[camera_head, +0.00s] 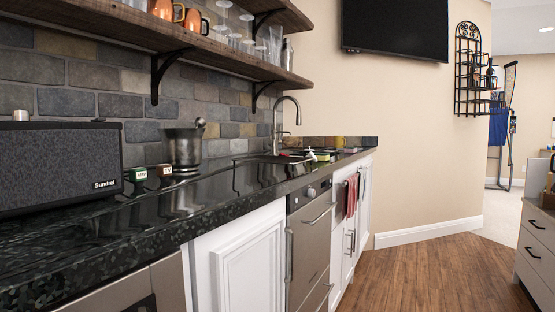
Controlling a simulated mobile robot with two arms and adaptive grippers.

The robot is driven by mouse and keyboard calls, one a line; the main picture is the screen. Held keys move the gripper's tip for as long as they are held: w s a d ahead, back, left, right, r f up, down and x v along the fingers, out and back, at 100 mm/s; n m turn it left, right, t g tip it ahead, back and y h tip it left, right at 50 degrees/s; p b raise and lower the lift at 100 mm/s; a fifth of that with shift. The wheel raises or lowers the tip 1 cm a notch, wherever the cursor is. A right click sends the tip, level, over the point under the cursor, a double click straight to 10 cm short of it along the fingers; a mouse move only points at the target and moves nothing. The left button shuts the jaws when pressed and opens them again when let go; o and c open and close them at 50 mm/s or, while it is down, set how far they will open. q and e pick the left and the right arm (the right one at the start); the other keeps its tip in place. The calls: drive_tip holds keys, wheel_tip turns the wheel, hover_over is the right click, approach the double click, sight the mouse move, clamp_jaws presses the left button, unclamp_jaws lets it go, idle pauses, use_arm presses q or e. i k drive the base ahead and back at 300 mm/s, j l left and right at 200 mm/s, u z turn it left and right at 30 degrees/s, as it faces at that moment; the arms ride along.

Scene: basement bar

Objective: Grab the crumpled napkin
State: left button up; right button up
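I cannot make out a crumpled napkin for certain. A small whitish item (312,156) lies by the sink on the dark counter (240,181), too small to identify. A red cloth (351,195) hangs on the cabinet front below the counter; it looks like a towel. Neither of my grippers is in view.
A black speaker (62,165), two small boxes (138,174) and a metal bucket (183,148) stand on the counter. A tall faucet (297,110) rises by the sink. Shelves (190,42) overhang it. The wooden floor (440,270) is clear between counter and drawer unit (537,245).

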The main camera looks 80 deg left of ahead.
sight(310, 154)
drive_tip(key=u, duration=0.85)
drive_tip(key=i+u, duration=0.1)
drive_tip(key=u, duration=0.7)
drive_tip(key=i+u, duration=0.1)
drive_tip(key=u, duration=0.75)
drive_tip(key=i+l+u, duration=0.25)
drive_tip(key=l+u, duration=0.25)
drive_tip(key=i+l+u, duration=0.1)
drive_tip(key=l+u, duration=0.4)
drive_tip(key=l, duration=0.25)
drive_tip(key=l+u, duration=0.5)
drive_tip(key=l, duration=0.15)
